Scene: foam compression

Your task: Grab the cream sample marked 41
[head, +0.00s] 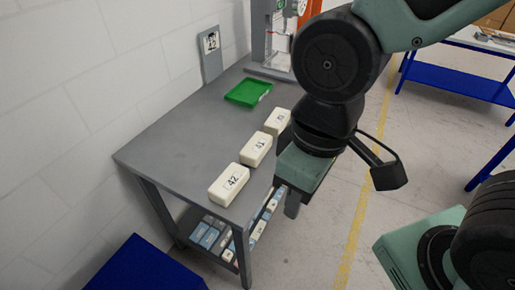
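Three cream samples stand in a row along the right side of the grey table (165,155). The nearest sample (229,185) is marked 42. The middle sample (256,150) has a small label that looks like 41, though it is hard to read. The farthest sample (278,122) has a label too small to read surely, and it is close beside my arm in the picture. My gripper (303,170) is to the right of the samples, past the table's right edge in the picture. Its fingertips are not clearly seen, so its opening cannot be told. No sample is seen in it.
A green tray (248,93) lies farther back on the table. The shelf below holds several blue and cream pieces (215,236). A blue box (145,266) is at bottom left. The table's left part is clear.

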